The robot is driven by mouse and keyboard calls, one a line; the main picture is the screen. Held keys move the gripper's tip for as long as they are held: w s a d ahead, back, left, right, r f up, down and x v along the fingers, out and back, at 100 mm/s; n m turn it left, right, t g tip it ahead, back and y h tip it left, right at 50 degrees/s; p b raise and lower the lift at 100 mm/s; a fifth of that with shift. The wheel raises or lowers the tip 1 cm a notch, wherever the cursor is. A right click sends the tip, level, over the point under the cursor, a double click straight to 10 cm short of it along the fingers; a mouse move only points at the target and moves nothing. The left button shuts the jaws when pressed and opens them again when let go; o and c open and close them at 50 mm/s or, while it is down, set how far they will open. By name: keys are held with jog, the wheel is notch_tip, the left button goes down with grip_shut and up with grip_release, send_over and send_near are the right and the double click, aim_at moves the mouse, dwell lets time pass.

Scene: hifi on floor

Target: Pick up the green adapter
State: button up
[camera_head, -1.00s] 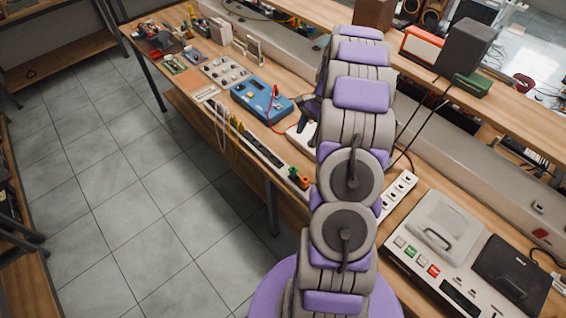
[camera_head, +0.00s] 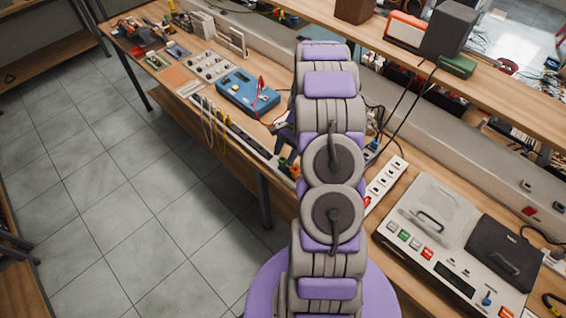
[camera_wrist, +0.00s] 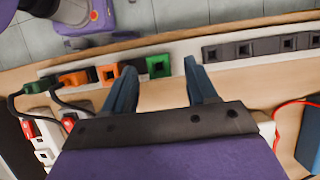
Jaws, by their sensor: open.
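A green adapter (camera_wrist: 158,66) sits on the light power strip in the wrist view, right of a black plug and orange ones. A small green block beside an orange one on the bench edge, likely the same adapter (camera_head: 282,162), shows in the head view. My gripper (camera_wrist: 160,67) is open and empty, its two dark blue fingers apart. In the wrist picture the adapter appears between the fingertips, at about their level; the depth gap cannot be told. In the head view my arm hides most of the gripper.
A second green plug (camera_wrist: 37,86) and orange plugs (camera_wrist: 108,72) stand left on the strip. A dark socket strip (camera_wrist: 262,45) lies right. A white power strip (camera_wrist: 45,148) with red switches is at lower left. A blue meter (camera_head: 247,92) with a red lead stands nearby on the bench.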

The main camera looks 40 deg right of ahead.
aim_at(283, 159)
jog(key=x, duration=0.4)
jog(key=shift+d, duration=0.1)
jog(key=c, duration=1)
jog(key=shift+r, duration=0.1)
